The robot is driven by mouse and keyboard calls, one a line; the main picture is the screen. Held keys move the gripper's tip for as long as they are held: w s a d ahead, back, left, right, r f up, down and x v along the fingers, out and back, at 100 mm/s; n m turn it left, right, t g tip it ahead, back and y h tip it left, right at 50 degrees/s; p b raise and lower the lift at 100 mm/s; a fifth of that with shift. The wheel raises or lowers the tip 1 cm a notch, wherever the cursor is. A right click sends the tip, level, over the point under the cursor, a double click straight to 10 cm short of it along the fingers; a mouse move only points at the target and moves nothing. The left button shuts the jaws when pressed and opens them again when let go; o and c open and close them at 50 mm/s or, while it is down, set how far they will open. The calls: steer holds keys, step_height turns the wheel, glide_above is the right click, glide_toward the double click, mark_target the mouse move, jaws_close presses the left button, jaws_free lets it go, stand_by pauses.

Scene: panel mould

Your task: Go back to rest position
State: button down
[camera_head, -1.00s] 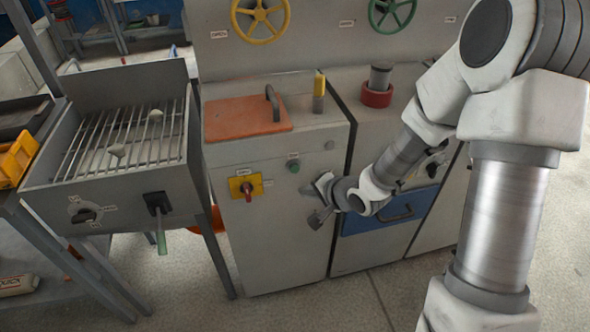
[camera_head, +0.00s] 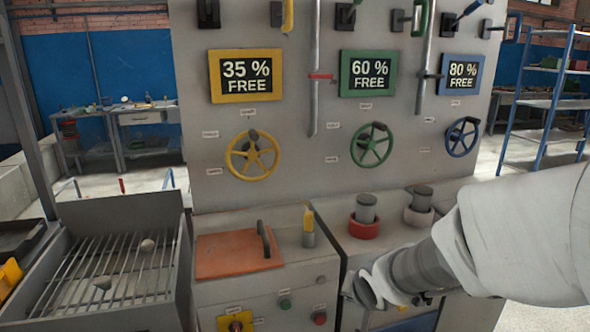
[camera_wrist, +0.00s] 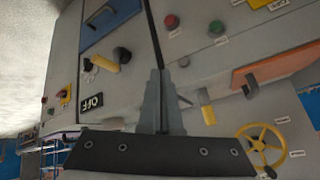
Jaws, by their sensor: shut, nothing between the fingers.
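My gripper shows in the wrist view (camera_wrist: 158,75) with its two fingers together and nothing between them. In the head view my arm comes in from the right, and its end is low in front of the grey cabinets, near the seam between two of them. The fingertips are hard to make out there. The gripper appears apart from the panel. The wrist view looks at the cabinet fronts, turned nearly upside down.
The left cabinet has an orange lid (camera_head: 238,253), a yellow-handled lever (camera_head: 308,225) and green (camera_head: 285,303) and red (camera_head: 320,318) buttons. Yellow (camera_head: 252,155), green (camera_head: 371,146) and blue (camera_head: 462,137) handwheels sit on the panel. A grill tray (camera_head: 110,275) stands left. A blue drawer (camera_wrist: 110,20) shows in the wrist view.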

steer(key=s+d+r+n+g+p, duration=0.1)
steer(key=s+r+n+p, duration=0.1)
steer(key=s+r, duration=0.5)
steer(key=s+d+r+n+g+p, duration=0.1)
steer(key=s+r+n, duration=0.1)
steer(key=s+r, duration=0.6)
steer(key=s, duration=0.4)
steer(key=shift+s+r+p, duration=0.25)
steer(key=shift+s+p, duration=0.15)
